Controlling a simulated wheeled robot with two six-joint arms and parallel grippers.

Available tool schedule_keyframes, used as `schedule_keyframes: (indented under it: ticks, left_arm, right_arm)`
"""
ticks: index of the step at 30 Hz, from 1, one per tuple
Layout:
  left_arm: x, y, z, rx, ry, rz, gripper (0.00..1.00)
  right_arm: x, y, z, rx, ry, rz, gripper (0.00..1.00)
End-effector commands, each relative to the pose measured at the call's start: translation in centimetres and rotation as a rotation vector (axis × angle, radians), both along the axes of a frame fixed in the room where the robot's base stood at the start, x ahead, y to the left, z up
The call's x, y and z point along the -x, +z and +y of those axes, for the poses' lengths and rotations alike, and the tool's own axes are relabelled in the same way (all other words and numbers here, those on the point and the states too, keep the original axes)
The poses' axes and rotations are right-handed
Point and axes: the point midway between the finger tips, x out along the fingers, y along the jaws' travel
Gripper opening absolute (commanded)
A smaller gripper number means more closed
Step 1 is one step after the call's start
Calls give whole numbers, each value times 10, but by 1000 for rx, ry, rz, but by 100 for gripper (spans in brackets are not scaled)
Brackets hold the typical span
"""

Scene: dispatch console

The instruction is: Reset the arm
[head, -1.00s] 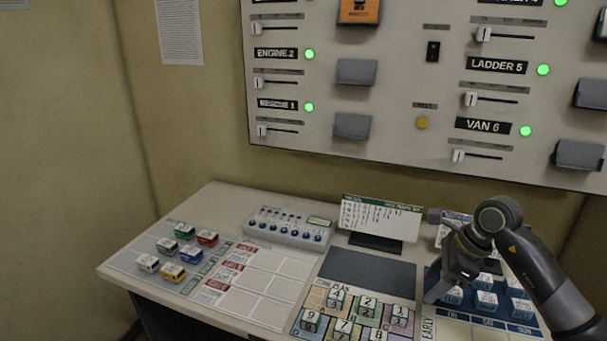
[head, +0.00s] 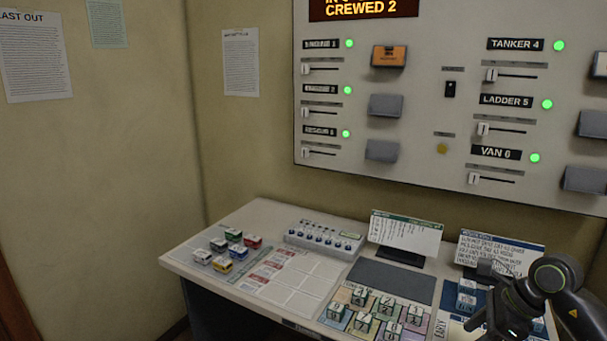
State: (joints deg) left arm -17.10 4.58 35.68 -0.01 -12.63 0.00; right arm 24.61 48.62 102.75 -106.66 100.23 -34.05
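My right arm enters at the lower right, with its dark wrist and a green-lit joint in front of the desk's right end. My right gripper (head: 496,318) is dark and points down over the blue area of the desk. It hides part of that area and some of the light-coloured blocks (head: 466,294) there. Its fingers are too small and dark to tell whether they are open or shut, and I see nothing clearly held. My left gripper is not in view.
A wall panel (head: 420,120) with sliders and green lights rises behind. The dark mat (head: 392,281) is bare.

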Motion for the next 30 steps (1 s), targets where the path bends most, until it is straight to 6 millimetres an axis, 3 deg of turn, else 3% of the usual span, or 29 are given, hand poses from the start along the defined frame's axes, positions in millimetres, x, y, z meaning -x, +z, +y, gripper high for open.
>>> schedule_keyframes:
  ticks: [13,17,21,26,30]
  left_arm:
    - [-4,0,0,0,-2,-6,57]
    - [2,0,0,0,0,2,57]
    - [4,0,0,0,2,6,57]
    - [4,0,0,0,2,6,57]
    - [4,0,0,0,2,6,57]
  right_arm:
    - [-1,4,76,-393,-26,-124,54]
    - [2,17,106,-609,-72,-165,54]
    - [7,44,133,-920,-176,-197,54]
    - [11,76,138,-1274,-348,-203,54]
    - [13,95,121,-1571,-549,-181,54]
